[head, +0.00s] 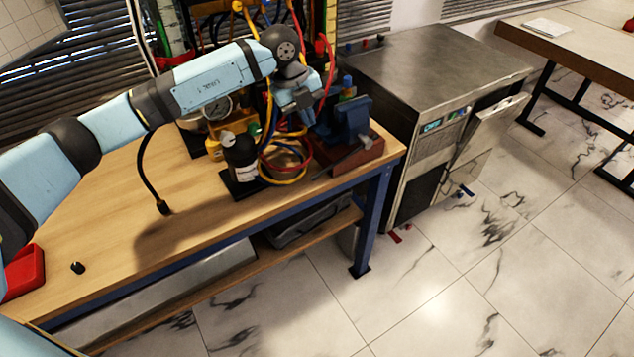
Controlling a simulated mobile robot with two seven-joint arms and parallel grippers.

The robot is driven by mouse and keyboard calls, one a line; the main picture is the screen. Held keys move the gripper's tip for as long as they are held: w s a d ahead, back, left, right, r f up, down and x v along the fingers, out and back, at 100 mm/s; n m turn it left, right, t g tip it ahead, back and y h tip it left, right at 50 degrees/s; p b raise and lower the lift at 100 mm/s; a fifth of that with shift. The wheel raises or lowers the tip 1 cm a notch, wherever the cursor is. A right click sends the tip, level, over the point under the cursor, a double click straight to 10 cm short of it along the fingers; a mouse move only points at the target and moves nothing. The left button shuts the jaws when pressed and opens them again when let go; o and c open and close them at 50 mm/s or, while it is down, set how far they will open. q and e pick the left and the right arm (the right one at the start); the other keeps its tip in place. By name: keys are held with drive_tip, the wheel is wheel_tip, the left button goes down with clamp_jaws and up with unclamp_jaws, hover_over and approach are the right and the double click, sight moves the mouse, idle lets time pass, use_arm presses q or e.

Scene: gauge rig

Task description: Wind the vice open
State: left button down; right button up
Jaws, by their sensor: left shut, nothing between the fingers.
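The vice (352,118) is blue and stands on a dark red base (350,150) at the right end of the wooden workbench. My left arm reaches across the bench from the left. My left gripper (305,112) points down, just left of the vice, above coiled hoses. It is shut and holds nothing. I cannot tell whether it touches the vice. The vice's handle and the gap between its jaws cannot be made out clearly. My right gripper is not in view.
Yellow, red and blue hoses (285,165) lie coiled beside a black bottle (240,157). A pressure gauge (217,106) stands behind. A black gooseneck (144,170) rises mid-bench. A red box (24,270) is at the left. A metal cabinet (430,65) stands right of the bench.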

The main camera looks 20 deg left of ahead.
use_arm(q)
drive_tip(key=n, duration=0.1)
approach(329, 166)
drive_tip(key=shift+h, duration=0.3)
drive_tip(key=x, duration=0.6)
drive_tip(key=shift+a+f, duration=0.2)
drive_tip(key=shift+f, duration=0.1)
drive_tip(key=shift+d+f, duration=0.1)
drive_tip(key=shift+f, duration=0.45)
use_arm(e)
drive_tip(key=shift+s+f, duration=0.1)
